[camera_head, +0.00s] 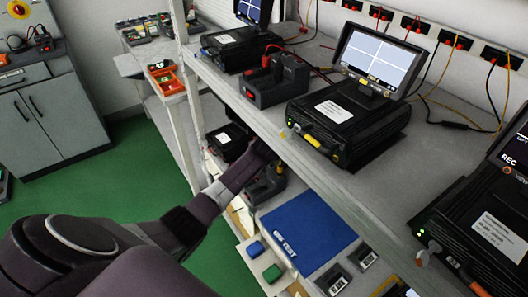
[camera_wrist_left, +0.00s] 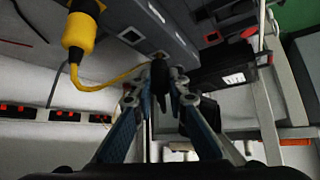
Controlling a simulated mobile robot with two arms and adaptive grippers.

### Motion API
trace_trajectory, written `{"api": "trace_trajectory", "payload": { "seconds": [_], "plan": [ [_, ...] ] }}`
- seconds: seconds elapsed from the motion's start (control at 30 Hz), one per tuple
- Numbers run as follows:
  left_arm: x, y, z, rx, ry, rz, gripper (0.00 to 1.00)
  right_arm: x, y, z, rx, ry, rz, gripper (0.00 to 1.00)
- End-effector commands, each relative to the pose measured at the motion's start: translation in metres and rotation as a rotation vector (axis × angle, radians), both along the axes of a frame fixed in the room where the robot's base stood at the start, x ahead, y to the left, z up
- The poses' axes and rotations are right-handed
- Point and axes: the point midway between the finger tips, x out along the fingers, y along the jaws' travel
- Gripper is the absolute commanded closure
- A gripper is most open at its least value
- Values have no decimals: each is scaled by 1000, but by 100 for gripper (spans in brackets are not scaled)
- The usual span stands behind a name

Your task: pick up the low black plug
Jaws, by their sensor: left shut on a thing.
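My left arm reaches in from the lower left in the head view, and its gripper end goes under the upper shelf's edge, where the fingers are hidden. In the left wrist view my left gripper (camera_wrist_left: 161,88) is shut on a small dark piece, the black plug (camera_wrist_left: 160,73). The plug is between the fingertips, right at the face of a grey unit (camera_wrist_left: 155,28). I cannot tell whether it is still seated there. A yellow plug (camera_wrist_left: 82,30) with a yellow cable is on the left of that view. My right gripper is not in view.
The upper shelf (camera_head: 300,150) carries black cases with screens, such as the middle case (camera_head: 345,120), and a dark grey unit (camera_head: 272,82). A blue mat (camera_head: 305,230) lies on the lower shelf. A rack post (camera_head: 178,140) stands left of the gripper.

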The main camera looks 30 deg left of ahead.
Motion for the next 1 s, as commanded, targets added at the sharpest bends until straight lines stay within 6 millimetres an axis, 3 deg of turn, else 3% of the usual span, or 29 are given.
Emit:
{"api": "trace_trajectory", "payload": {
  "seconds": [0.13, 0.4, 0.77, 1.0],
  "plan": [
    [-6, -4, -4, 56, -85, -2, 100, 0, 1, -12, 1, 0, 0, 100],
    [-18, -13, 59, 50, -84, 1, 100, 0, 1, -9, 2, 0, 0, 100],
    [-76, -52, 55, 49, -76, -1, 100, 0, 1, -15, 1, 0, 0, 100],
    [-131, -88, 54, 48, -76, -1, 100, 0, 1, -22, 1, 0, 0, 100]
  ]
}}
